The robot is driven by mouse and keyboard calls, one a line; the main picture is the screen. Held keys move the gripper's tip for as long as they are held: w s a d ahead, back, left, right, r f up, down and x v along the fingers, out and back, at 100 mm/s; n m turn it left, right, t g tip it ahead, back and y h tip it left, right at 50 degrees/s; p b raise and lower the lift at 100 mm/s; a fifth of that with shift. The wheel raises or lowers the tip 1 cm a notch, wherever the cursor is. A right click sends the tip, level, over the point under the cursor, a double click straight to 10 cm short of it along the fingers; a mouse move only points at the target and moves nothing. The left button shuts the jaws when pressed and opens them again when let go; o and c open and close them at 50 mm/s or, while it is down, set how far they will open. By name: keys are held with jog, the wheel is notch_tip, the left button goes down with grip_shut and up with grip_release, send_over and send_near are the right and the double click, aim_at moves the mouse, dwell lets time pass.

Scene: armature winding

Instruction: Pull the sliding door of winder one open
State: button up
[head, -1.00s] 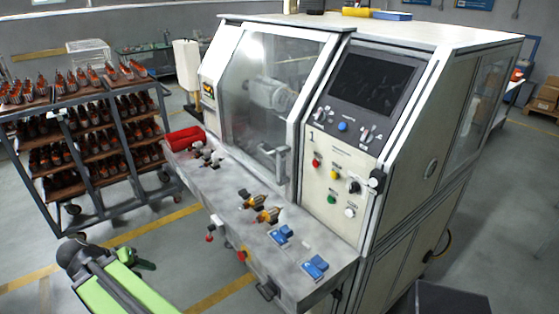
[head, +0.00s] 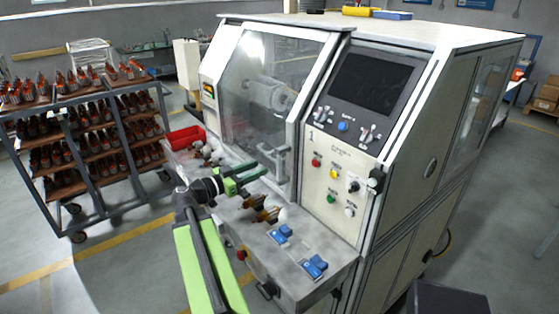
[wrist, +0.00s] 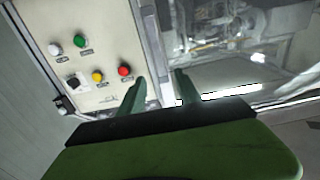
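The sliding door (head: 262,75) of winder one is a framed clear pane on the front of the cream machine marked 1. It covers the opening, with machinery visible behind it. Its grey handle (head: 288,160) is at the door's lower right, beside the control panel. My gripper (head: 274,164) reaches over the front shelf to just left of the handle. In the wrist view my gripper (wrist: 160,80) has its two green fingers apart, with the pale door frame (wrist: 160,48) showing beyond the gap. I cannot make out the handle between the fingers there.
The front shelf (head: 235,205) carries a red bin (head: 185,138), several wound armatures (head: 262,214) and blue blocks (head: 313,267). The control panel (head: 333,180) with coloured buttons is right of the door. A rack (head: 100,210) of armatures stands at left.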

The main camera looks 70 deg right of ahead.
aim_at(278, 160)
jog(key=x, duration=0.9)
jog(key=shift+s+d, duration=0.2)
jog(key=shift+d, duration=0.2)
jog(key=shift+c, duration=0.4)
grip_shut()
dwell(0.3)
